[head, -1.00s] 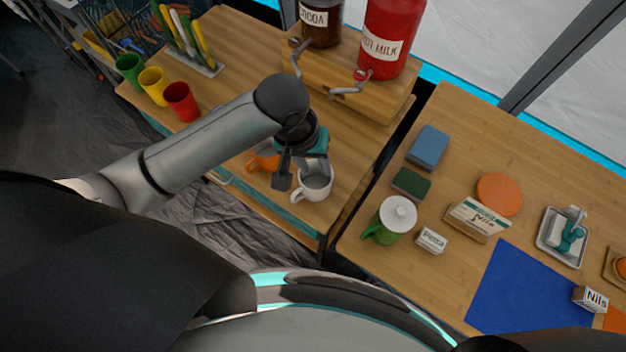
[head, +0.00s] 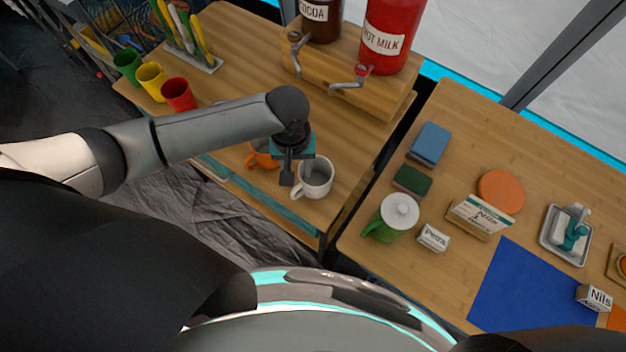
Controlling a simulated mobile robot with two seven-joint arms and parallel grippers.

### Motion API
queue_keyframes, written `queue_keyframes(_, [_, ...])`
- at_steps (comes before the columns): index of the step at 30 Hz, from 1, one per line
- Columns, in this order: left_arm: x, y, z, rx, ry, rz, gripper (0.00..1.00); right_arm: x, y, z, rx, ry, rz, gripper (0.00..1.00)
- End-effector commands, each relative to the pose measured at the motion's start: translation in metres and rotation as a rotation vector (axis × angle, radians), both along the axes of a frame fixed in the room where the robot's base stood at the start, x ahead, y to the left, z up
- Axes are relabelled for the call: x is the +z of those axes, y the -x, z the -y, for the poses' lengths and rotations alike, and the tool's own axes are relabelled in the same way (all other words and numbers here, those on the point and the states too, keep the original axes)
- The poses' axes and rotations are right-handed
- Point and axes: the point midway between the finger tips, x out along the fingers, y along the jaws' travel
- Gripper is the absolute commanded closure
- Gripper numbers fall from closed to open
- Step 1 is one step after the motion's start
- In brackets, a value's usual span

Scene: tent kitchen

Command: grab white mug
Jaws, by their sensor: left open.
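The white mug (head: 316,180) stands upright on the left wooden table, near its front edge, with its handle toward the lower left. My left gripper (head: 291,178) is open and points down right at the mug's left side. One dark finger shows beside the mug, and the other finger is hidden. I cannot tell whether the gripper touches the mug. An orange mug (head: 262,156) stands just left of the gripper, partly covered by it. My right gripper is not in view.
Red (head: 179,95), yellow (head: 151,80) and green (head: 127,66) cups stand at the table's left edge. A wooden dispenser stand (head: 345,85) is behind the mug. A gap separates the right table (head: 460,130), which holds a green lidded mug (head: 393,218).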

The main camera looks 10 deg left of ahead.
Motion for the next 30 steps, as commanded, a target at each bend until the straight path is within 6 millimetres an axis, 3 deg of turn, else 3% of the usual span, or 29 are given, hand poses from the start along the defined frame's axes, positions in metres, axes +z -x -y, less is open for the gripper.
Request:
queue_keyframes(13, [-0.049, -0.004, 0.004, 0.0, -0.001, -0.001, 0.6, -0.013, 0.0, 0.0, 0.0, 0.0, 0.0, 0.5])
queue_keyframes(22, [-0.053, -0.004, 0.004, -0.001, 0.0, 0.001, 0.6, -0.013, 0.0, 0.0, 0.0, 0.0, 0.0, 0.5])
queue_keyframes(30, [-0.053, -0.004, 0.004, -0.001, 0.0, 0.0, 0.88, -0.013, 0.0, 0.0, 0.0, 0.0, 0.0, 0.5])
